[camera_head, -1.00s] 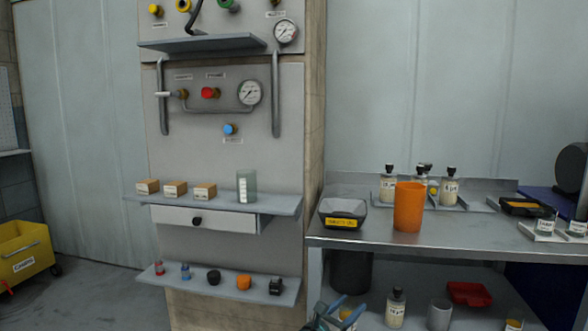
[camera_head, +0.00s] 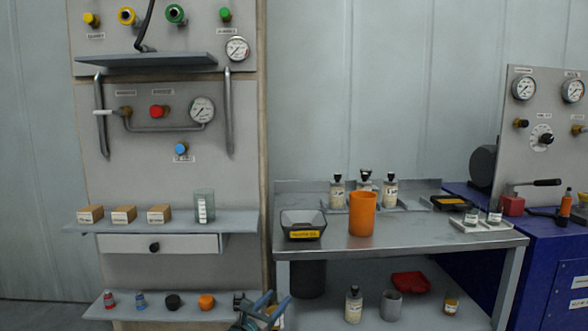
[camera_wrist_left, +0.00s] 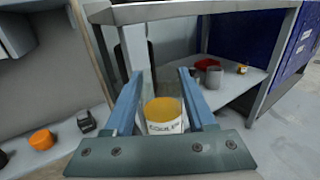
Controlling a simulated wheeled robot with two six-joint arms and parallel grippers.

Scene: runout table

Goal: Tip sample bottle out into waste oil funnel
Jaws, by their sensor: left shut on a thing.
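The waste oil funnel (camera_head: 302,219) is a dark, wide-mouthed container with a yellow label. It stands on the left front of the metal table's top. My left gripper (camera_head: 268,304) is low at the bottom of the head view, in front of the table's left leg and below the funnel. In the left wrist view its blue fingers (camera_wrist_left: 165,95) are shut on the sample bottle (camera_wrist_left: 163,112), a clear bottle with yellow contents and a white label. The bottle looks roughly upright, its mouth hard to make out. My right gripper is not in view.
An orange cup (camera_head: 362,214) stands right of the funnel on the metal table (camera_head: 420,246), with several bottles behind. The lower shelf holds a red dish (camera_head: 410,282) and a grey cup (camera_head: 391,305). A wall shelf (camera_head: 215,221) with a clear beaker is at left.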

